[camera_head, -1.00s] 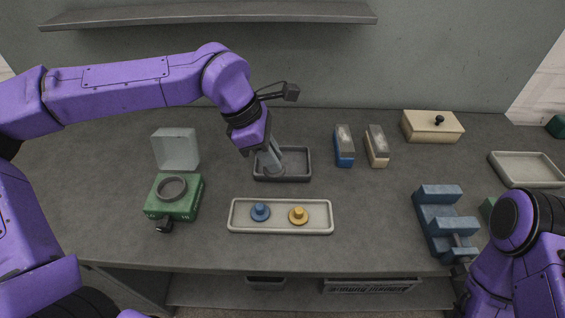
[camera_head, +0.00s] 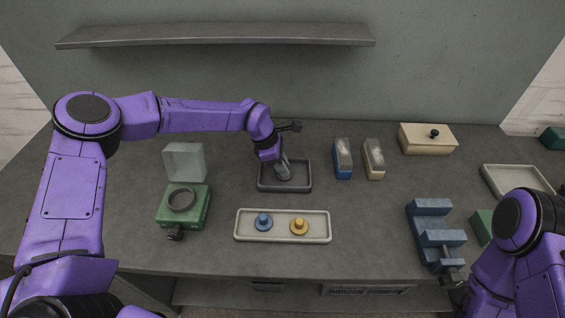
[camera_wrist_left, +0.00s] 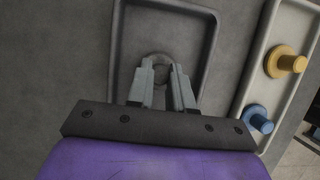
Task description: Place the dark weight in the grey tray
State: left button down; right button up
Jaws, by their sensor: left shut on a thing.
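The grey tray (camera_head: 264,188), dark and shallow with a raised rim, sits mid-table; its rim also shows in the left wrist view (camera_wrist_left: 117,40). My left gripper (camera_head: 284,176) points down into it, with its fingertips low over the floor of the tray. In the left wrist view the fingers (camera_wrist_left: 160,75) are closed around a small round dark grey thing, which looks like the dark weight (camera_wrist_left: 161,58). The fingers hide much of it, and I cannot tell whether it touches the tray floor.
A pale tray (camera_head: 283,239) with a blue and a yellow knobbed piece lies in front. A green box with a ring (camera_head: 184,210) stands left, blue and tan blocks (camera_head: 343,160) right. A blue stepped fixture (camera_head: 432,232) is farther right. A shelf (camera_head: 215,35) hangs behind.

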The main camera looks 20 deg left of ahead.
pick_arm(q)
jog(key=shift+f+b, duration=0.15)
jog(key=shift+b, duration=0.15)
jog(key=c, duration=1)
grip_release()
jog(key=shift+r+p, duration=0.35)
jog(key=b+v, duration=0.2)
jog(key=v, duration=1)
jog(key=shift+a+f+b, duration=0.1)
jog(key=shift+b, duration=0.25)
